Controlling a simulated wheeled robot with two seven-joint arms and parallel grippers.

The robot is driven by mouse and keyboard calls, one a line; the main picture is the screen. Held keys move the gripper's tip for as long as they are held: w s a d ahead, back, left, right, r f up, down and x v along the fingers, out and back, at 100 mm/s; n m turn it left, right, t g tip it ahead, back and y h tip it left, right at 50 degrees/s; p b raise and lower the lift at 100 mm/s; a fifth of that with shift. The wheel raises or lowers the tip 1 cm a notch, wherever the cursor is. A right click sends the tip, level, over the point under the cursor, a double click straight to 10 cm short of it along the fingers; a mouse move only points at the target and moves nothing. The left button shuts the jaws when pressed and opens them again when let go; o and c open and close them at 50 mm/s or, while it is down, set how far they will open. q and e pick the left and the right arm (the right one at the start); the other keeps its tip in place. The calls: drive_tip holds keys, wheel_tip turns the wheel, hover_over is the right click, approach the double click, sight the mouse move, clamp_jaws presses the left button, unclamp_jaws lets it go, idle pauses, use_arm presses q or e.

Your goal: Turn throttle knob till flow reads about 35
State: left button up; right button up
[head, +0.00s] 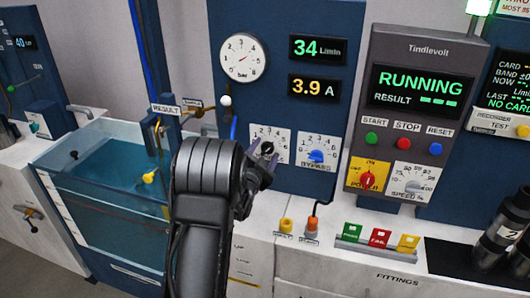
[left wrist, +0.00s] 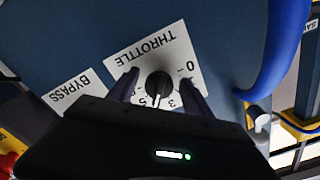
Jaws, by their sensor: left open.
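The throttle knob (head: 267,148) is small and black, on a white numbered plate on the blue panel. In the left wrist view the knob (left wrist: 158,84) sits between the two fingers of my left gripper (left wrist: 162,90). The fingers are apart, with a visible gap on either side of the knob. Its white pointer is directed toward the 5 on the scale. In the head view my left gripper (head: 264,160) partly covers the throttle plate. The green flow display (head: 318,48) reads 34 L/min. My right gripper is not in view.
The blue bypass knob (head: 316,156) is just right of the throttle. The amber display (head: 317,88) reads 3.9 A. The control box (head: 412,50) shows RUNNING, with a red power switch (head: 368,180) and speed dial (head: 413,187). A water tank (head: 110,160) stands at left.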

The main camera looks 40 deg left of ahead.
use_arm(q)
drive_tip(key=shift+s+d, duration=0.1)
drive_tip(key=shift+s, duration=0.4)
drive_tip(key=b+v, duration=0.2)
drive_tip(key=v, duration=0.4)
drive_tip(key=shift+s+d, duration=0.25)
drive_tip(key=shift+s, duration=0.1)
drive_tip(key=shift+f, duration=0.1)
